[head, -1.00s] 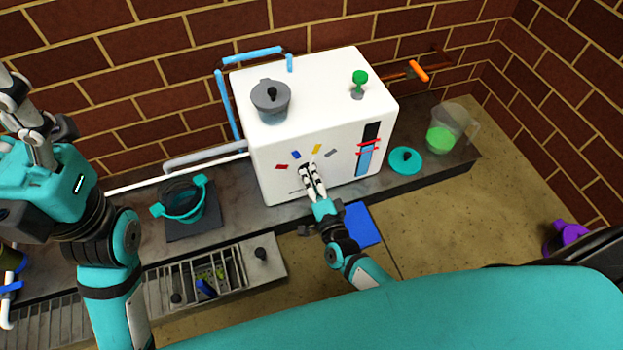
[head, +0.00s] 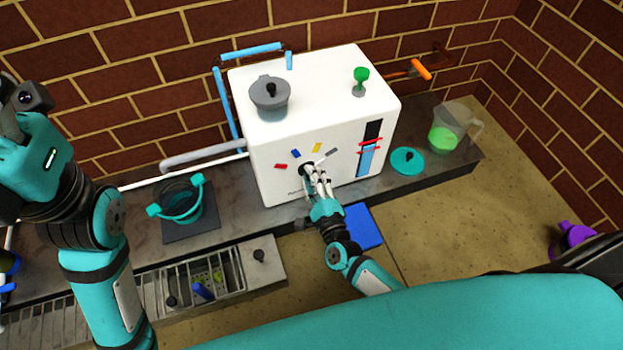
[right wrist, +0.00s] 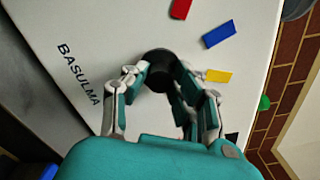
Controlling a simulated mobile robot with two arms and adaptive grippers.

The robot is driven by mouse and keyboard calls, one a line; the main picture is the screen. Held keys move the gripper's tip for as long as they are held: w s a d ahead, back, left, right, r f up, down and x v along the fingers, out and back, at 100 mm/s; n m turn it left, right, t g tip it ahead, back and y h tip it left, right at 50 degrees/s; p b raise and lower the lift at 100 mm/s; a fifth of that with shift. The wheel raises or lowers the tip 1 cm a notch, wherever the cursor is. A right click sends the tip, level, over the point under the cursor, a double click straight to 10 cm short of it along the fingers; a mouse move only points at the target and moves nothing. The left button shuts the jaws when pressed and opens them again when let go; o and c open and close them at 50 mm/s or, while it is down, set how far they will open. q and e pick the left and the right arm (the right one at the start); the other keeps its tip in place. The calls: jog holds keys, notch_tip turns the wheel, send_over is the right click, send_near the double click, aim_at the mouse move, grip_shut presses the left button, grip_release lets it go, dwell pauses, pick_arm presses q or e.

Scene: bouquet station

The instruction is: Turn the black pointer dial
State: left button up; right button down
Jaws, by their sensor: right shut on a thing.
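The black pointer dial (right wrist: 160,70) is on the front of a white box (head: 275,165), below red, blue, yellow and grey marks. In the right wrist view it sits between the fingers of my right gripper (right wrist: 158,82), which is shut on it. In the head view my right gripper (head: 314,178) covers part of the dial (head: 305,170). Which mark the pointer faces is unclear. My left gripper is at the left edge of the head view, mostly cut off, and its jaws cannot be made out.
A grey lidded pot (head: 270,100) and a green knob (head: 361,76) are on top of the box. A teal pot (head: 180,205) stands left of it. A teal lid (head: 407,161) and a jug of green liquid (head: 447,132) are on the right. Blue pipes run behind.

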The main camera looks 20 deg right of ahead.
aim_at(307, 142)
dwell(0.3)
jog(key=c, duration=1)
grip_release()
jog(key=shift+c, duration=0.2)
notch_tip(307, 142, up, 10)
jog(key=shift+r, duration=0.1)
